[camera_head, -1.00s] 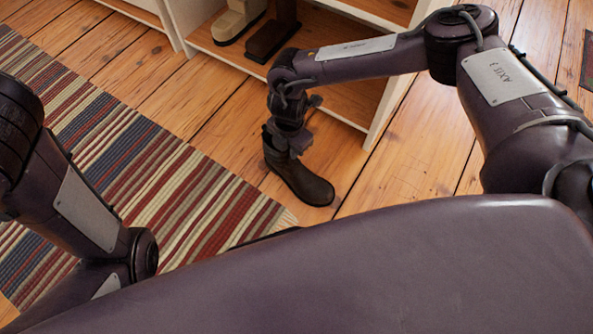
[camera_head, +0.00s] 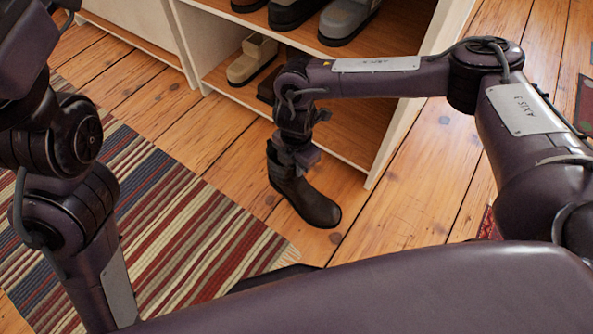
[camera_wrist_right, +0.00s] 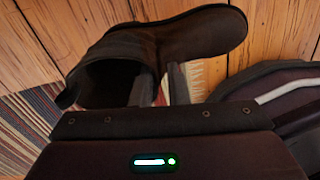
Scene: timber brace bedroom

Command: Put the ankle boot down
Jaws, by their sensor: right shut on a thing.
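The dark brown ankle boot (camera_head: 305,200) is upright in the head view, in front of the shelf unit, with its toe toward the lower right. My right gripper (camera_head: 295,158) is shut on the upper shaft of the boot from above. In the right wrist view the boot (camera_wrist_right: 185,38) lies across the top, its open shaft at left, with the fingers (camera_wrist_right: 160,88) at the shaft's edge. I cannot tell whether the sole touches the floor. My left arm shows at the left of the head view, but its gripper is not visible.
A white-sided shelf unit (camera_head: 408,100) with wooden shelves stands behind the boot. It holds several shoes, including a beige one (camera_head: 252,60) and a grey one (camera_head: 347,18). A striped rug (camera_head: 190,235) lies at left. Plank floor (camera_head: 415,205) is clear to the right.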

